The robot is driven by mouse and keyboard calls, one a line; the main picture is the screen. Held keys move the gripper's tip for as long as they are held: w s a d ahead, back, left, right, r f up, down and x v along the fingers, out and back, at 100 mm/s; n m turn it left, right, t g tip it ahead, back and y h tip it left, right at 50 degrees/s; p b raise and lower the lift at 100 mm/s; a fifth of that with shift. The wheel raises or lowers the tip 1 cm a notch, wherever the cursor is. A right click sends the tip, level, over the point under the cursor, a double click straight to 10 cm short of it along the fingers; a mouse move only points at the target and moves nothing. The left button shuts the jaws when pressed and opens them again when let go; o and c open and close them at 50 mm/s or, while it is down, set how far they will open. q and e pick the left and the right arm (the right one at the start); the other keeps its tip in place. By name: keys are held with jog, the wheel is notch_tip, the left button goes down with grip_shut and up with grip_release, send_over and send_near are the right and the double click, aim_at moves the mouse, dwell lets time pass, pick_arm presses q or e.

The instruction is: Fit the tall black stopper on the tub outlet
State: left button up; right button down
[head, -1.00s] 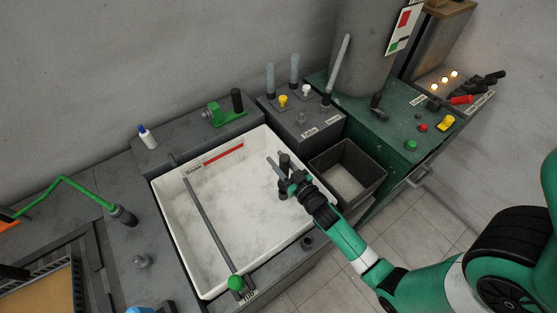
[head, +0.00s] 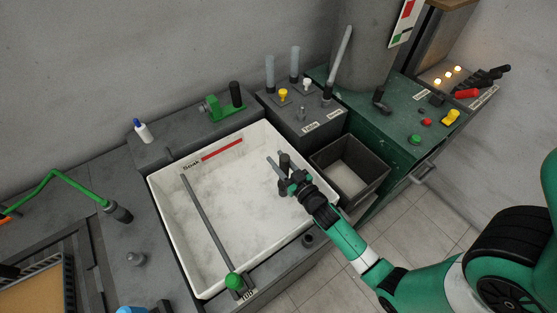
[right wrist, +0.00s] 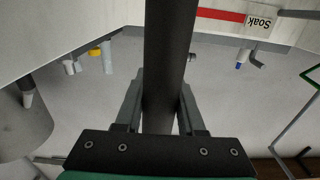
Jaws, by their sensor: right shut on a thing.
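The tall black stopper (head: 285,160) stands upright in my right gripper (head: 281,176), above the right side of the white tub (head: 158,210). In the right wrist view the stopper (right wrist: 168,60) is a dark cylinder between the two fingers (right wrist: 160,110), which are shut on it. Its lower end is hidden by the gripper in the head view. I cannot make out the tub outlet; the gripper and stopper cover part of the tub floor. My left gripper is not in view.
A grey bar (head: 207,222) lies across the tub near a green knob (head: 234,281). A dark open bin (head: 377,183) stands right of the tub. A green fitting with a black cylinder (head: 236,94) and a white bottle (head: 142,131) sit on the back ledge.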

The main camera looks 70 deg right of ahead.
jog(key=shift+s+a+f+b, duration=0.1)
jog(key=shift+s+f+b, duration=0.1)
jog(key=shift+f+b, duration=0.3)
jog(key=shift+s+f+b, duration=0.15)
jog(key=shift+f+b, duration=0.1)
jog(key=shift+f, duration=0.55)
jog(key=shift+w+r+p, duration=0.2)
jog(key=shift+r+p, duration=0.75)
jog(key=shift+r, duration=0.2)
jog(key=shift+w+r+p, duration=0.15)
jog(key=shift+r+p, duration=0.8)
jog(key=shift+r, duration=0.2)
jog(key=shift+r, duration=0.1)
jog(key=shift+b, duration=0.3)
